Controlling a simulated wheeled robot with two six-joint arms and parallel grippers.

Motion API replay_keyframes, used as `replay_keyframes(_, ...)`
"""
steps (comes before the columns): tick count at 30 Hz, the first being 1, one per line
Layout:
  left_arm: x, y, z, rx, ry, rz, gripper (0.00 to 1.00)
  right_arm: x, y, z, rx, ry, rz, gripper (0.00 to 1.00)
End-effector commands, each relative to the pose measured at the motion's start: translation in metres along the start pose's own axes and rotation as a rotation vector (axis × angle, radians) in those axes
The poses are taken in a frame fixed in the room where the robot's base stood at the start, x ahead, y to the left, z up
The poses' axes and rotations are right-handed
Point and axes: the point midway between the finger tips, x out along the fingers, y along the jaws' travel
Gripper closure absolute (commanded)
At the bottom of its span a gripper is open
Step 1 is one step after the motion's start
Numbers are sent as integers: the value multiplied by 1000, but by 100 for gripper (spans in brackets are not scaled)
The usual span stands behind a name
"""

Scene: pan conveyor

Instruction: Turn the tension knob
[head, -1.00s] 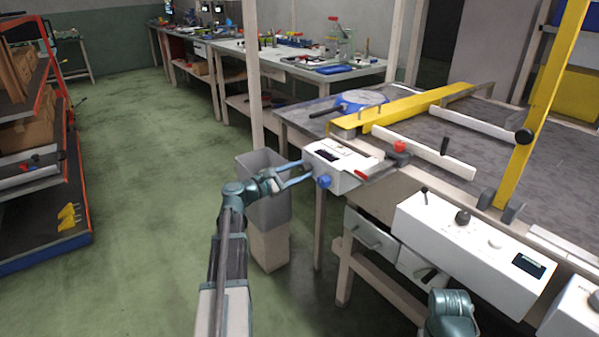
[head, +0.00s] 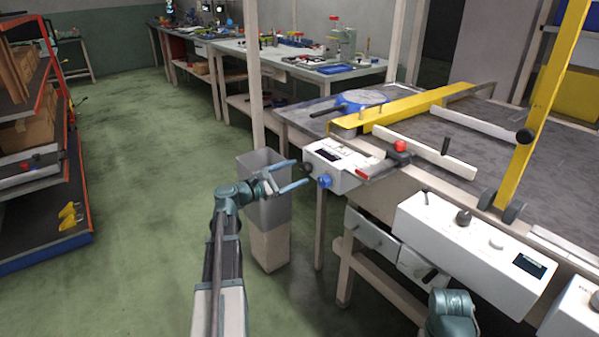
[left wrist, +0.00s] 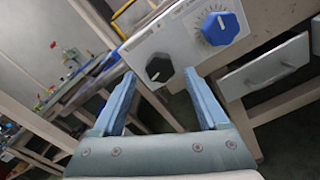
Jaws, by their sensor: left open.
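A small white control box (head: 338,165) sits at the near left corner of the bench. Its front bears a black knob (head: 306,169) and a blue knob (head: 324,181). In the left wrist view, the black knob (left wrist: 159,69) has a light pointer line, and the blue knob (left wrist: 220,28) has a printed scale around it. I cannot read which knob is the tension knob. My left gripper (head: 300,173) is open and empty, facing the box. In the left wrist view, the black knob shows between its fingertips (left wrist: 159,77), seemingly a little ahead of them.
A grey bin (head: 263,200) stands just behind my left gripper. A larger white panel (head: 470,245) with knobs lies to the right. Drawers (head: 371,232) sit below.

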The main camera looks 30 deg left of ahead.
Motion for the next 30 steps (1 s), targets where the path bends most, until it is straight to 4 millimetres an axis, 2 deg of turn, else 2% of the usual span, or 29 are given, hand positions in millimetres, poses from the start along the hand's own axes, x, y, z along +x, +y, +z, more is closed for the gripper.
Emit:
replay_keyframes(3,-29,-1,1,0,2,3,23,0,0,0,0,0,0,50)
replay_keyframes(9,-72,-1,0,0,2,4,23,0,0,0,0,0,0,50)
replay_keyframes(15,-101,-1,0,0,1,2,23,0,0,0,0,0,0,50)
replay_keyframes(21,-114,-1,0,0,0,0,23,0,0,0,0,0,0,50)
replay_keyframes(30,-116,0,0,0,0,0,23,0,0,0,0,0,0,50)
